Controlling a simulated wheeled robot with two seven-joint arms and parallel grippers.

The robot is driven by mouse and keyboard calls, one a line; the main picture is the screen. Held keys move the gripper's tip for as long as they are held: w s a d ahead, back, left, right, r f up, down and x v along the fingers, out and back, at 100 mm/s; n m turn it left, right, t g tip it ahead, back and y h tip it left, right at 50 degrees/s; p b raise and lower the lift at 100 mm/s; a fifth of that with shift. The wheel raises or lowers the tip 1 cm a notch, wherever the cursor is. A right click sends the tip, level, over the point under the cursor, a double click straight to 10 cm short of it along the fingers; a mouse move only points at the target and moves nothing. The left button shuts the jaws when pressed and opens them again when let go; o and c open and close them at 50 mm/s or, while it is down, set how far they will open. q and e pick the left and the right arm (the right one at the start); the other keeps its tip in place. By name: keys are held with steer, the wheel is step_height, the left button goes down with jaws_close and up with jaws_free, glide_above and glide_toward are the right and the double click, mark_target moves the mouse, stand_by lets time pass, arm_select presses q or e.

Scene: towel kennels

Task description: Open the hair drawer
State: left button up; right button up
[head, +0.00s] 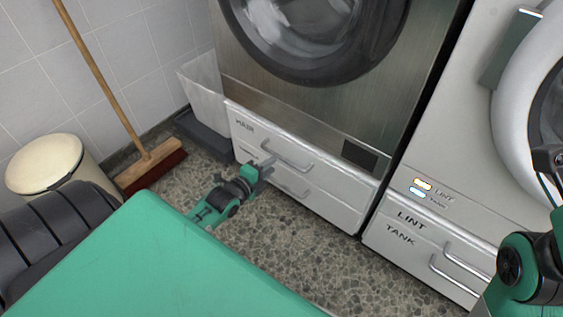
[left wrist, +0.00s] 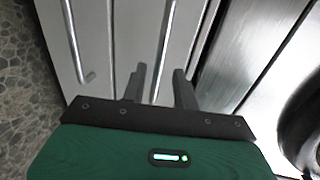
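The hair drawer (head: 252,132) is the white upper drawer under the washing machine, marked HAIR. It looks shut, its front flush with the panel around it. Its bar handle (head: 288,156) runs along the front. My left gripper (head: 264,166) is at the left end of this handle in the head view. In the left wrist view the two dark fingers (left wrist: 160,85) are apart, with a bar handle (left wrist: 167,40) running between them. I cannot see contact. A dark part of my right arm shows at the right edge; its fingers are not clear.
Below is another drawer with its own handle (head: 291,186). Lint and tank drawers (head: 405,228) are at the right. A broom (head: 150,165), a cream bin (head: 45,163) and a pale translucent container (head: 202,88) stand left. Speckled floor (head: 300,245) in front is clear.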

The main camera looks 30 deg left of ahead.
mark_target(281, 157)
arm_select(q)
steer(key=b+x, duration=0.2)
steer(key=x, duration=0.4)
steer(key=shift+w+b, duration=0.25)
steer(key=shift+b, duration=0.1)
jaws_close()
